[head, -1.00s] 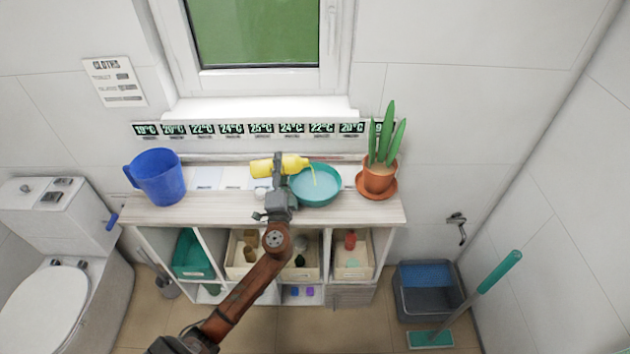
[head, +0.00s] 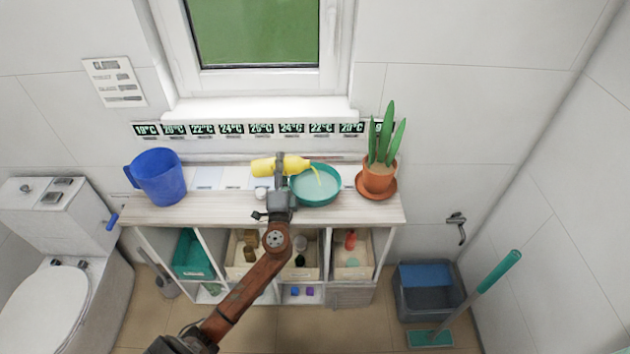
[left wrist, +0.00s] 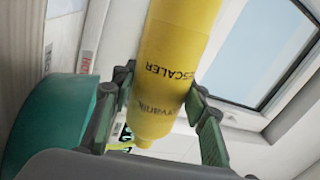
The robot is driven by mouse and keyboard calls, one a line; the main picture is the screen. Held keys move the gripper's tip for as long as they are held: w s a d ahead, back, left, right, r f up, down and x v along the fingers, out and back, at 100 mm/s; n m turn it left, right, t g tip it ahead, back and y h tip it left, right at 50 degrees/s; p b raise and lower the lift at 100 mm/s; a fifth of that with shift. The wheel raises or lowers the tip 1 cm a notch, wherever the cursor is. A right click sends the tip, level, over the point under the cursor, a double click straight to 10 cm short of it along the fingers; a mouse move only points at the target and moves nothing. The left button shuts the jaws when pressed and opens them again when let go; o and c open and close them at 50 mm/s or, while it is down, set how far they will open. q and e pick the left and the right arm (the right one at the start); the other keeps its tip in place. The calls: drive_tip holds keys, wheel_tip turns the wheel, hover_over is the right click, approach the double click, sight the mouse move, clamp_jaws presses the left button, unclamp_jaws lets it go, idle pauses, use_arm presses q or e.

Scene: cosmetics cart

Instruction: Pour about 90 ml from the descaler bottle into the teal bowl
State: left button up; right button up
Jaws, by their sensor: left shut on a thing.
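The yellow descaler bottle (head: 277,166) is held nearly level above the cart top, its mouth pointing right over the teal bowl (head: 330,200). A thin yellow stream runs from its mouth into the bowl, which holds pale liquid. My left gripper (head: 280,172) is shut on the bottle's body. In the left wrist view the bottle (left wrist: 175,60) sits between both fingers (left wrist: 158,103), its label partly readable. The bowl's teal side (left wrist: 55,118) shows there at left. My right gripper is not in view.
A blue jug (head: 158,178) stands on the cart top at left. A potted plant (head: 378,178) stands right of the bowl. A small white cap-like thing (head: 261,193) lies left of my gripper. Open shelves with bins (head: 240,270) are below.

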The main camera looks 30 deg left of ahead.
use_arm(q)
drive_tip(key=shift+m, duration=0.4)
idle(0.9)
idle(0.8)
